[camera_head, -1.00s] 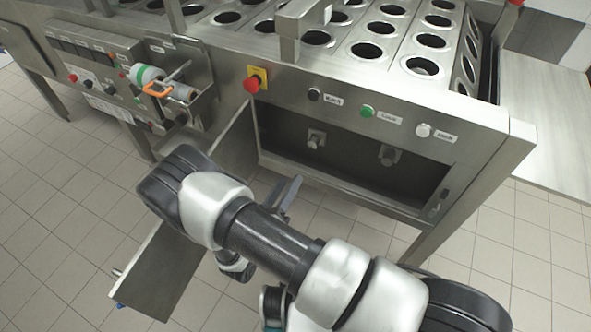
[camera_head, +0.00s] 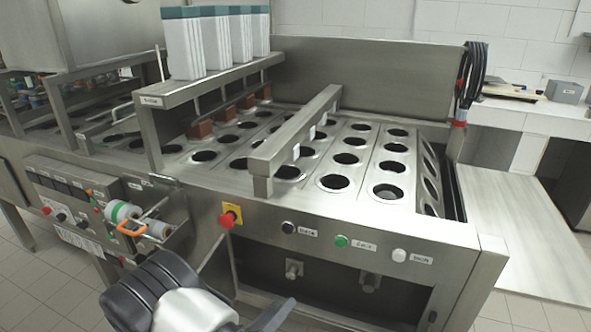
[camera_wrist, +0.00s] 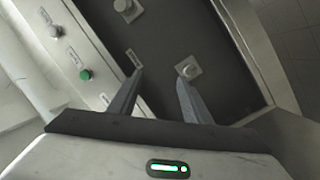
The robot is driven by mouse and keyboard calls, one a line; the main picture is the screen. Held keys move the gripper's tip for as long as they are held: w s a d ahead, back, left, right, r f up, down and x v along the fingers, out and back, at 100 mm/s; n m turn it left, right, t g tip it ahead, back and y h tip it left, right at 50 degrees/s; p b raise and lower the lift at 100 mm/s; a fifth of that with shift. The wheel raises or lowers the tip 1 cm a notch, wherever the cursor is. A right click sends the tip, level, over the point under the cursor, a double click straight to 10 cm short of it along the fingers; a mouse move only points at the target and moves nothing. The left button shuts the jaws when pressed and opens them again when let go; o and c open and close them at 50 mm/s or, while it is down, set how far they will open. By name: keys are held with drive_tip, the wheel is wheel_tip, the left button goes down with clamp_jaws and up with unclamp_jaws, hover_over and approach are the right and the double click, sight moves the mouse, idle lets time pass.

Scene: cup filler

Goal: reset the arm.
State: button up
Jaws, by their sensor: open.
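My arm (camera_head: 163,296) is low in the head view, in front of the steel cup filler (camera_head: 330,222). My gripper (camera_wrist: 159,79) shows in the wrist view with its two fingers apart and nothing between them. It points toward the dark open compartment (camera_wrist: 205,28) under the machine's button panel. In the head view only a dark finger-like part shows at the bottom edge; the rest of the hand is hidden or cut off.
The front panel carries a red stop button (camera_head: 227,220), a green button (camera_head: 341,241) and a white button (camera_head: 399,255). The compartment holds two knobs (camera_head: 293,269).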

drive_tip(key=d+r+m+g+h, duration=0.3)
drive_tip(key=d+r+g, duration=0.2)
drive_tip(key=d+r, duration=0.3)
drive_tip(key=s+d+r+m+g+y, duration=0.1)
drive_tip(key=s+d+r+g+y, duration=0.3)
drive_tip(key=s+d+r, duration=0.3)
drive_tip(key=s+d+r+m+g+y, duration=0.1)
drive_tip(key=s+d+r+g+y, duration=0.3)
drive_tip(key=r, duration=0.6)
drive_tip(key=s+r+n+t+y, duration=0.35)
drive_tip(key=s+r+y, duration=0.2)
drive_tip(key=r, duration=0.35)
wheel_tip(320, 180, up, 20)
drive_tip(key=p, duration=2)
drive_tip(key=shift+s+f+m+t+h, duration=0.25)
drive_tip(key=shift+m+t+h, duration=0.1)
drive_tip(key=shift+m, duration=0.1)
drive_tip(key=shift+r+p, duration=0.2)
drive_tip(key=shift+p, duration=0.2)
drive_tip(key=shift+c, duration=1.4)
drive_tip(key=shift+f, duration=0.1)
drive_tip(key=shift+c, duration=0.2)
